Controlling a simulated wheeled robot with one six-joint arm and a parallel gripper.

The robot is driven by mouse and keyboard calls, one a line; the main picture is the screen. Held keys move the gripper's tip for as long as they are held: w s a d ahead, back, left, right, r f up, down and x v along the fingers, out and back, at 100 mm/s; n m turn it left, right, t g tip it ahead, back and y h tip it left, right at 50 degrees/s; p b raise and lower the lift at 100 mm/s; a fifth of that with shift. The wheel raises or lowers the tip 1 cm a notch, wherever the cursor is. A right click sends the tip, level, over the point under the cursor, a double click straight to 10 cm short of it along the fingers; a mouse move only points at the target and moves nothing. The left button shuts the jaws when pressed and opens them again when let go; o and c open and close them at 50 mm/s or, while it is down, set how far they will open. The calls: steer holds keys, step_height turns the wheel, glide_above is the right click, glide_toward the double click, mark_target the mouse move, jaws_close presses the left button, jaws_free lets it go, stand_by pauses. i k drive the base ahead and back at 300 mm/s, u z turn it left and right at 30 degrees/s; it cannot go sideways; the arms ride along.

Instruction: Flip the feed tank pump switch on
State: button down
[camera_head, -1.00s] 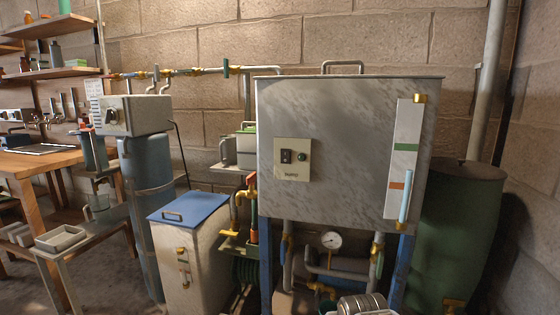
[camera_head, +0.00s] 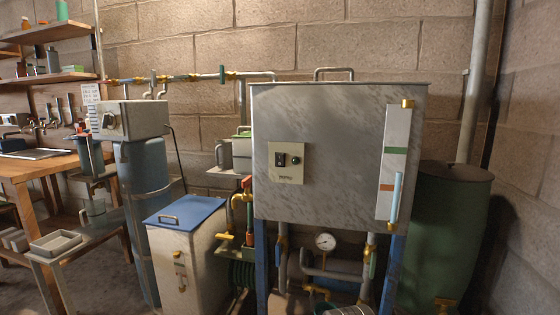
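The feed tank (camera_head: 340,120) is a large grey metal box on blue legs, right of centre in the head view. On its front, at the lower left, is a cream switch plate (camera_head: 286,175) with a small label. The plate bears a dark rocker switch (camera_head: 281,160) and a small round lamp or knob (camera_head: 295,160), which looks dark green and unlit. The rocker's position is too small to tell. A sight gauge (camera_head: 394,170) with green and orange bands is on the tank's right side. My gripper is not in view.
A white bin with a blue lid (camera_head: 187,209) stands left of the tank, before a blue-grey cylinder (camera_head: 150,190). A green barrel (camera_head: 445,230) is at right. Pipes and a pressure gauge (camera_head: 325,241) sit below the tank. A wooden bench (camera_head: 40,165) is at far left.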

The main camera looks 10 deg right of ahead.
mark_target(279, 158)
steer(key=k, duration=0.4)
steer(key=z, duration=0.75)
steer(key=i, duration=0.7)
steer(key=u, duration=2)
